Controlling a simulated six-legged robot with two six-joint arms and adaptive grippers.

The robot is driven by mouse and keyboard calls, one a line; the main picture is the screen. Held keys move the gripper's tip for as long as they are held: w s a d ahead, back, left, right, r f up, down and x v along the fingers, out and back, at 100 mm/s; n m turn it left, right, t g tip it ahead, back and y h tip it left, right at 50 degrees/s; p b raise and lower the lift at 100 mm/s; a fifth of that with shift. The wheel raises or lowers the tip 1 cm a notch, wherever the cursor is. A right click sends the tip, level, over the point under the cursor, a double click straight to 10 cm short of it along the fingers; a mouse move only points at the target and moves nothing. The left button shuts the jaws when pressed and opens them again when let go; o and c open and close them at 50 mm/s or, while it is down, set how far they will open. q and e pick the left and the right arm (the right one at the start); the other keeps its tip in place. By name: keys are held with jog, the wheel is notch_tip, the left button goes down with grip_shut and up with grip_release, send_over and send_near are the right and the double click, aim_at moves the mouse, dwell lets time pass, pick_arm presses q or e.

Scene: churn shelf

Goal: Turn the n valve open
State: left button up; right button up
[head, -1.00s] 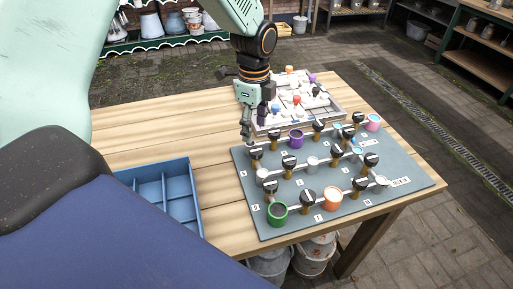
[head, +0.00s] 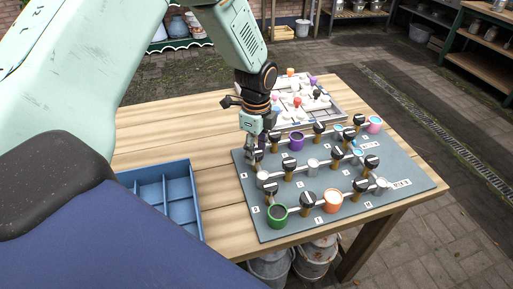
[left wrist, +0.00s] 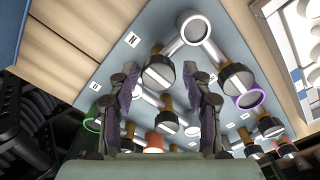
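The board (head: 410,183) is blue-grey and carries cups, white pipes and black valve knobs with white bars on brass stems. The "N" label (left wrist: 132,39) lies near the board's edge in the left wrist view. The knob nearest to it (left wrist: 158,73) shows between and beyond my two fingers. My left gripper (head: 252,148) is over the board's far left corner, pointing down, open and empty. Its fingers stand apart in the left wrist view (left wrist: 165,85). Contact with a knob cannot be made out. In the head view the gripper partly covers the knob beneath it. My right gripper is not in view.
A purple cup (head: 296,141), green cup (head: 277,217) and orange cup (head: 333,201) stand among several other valves. A pale tray of small parts (head: 330,112) lies behind the board. A blue divided box (head: 190,170) sits at left. Wood between is bare.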

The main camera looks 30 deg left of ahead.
pick_arm(q)
jog(key=shift+a+f, duration=0.1)
jog(key=shift+a, duration=0.15)
jog(key=shift+c, duration=1.4)
jog(key=shift+s+d+r, duration=0.15)
jog(key=shift+d+r, duration=0.1)
jog(key=shift+d, duration=0.1)
jog(key=c, duration=0.6)
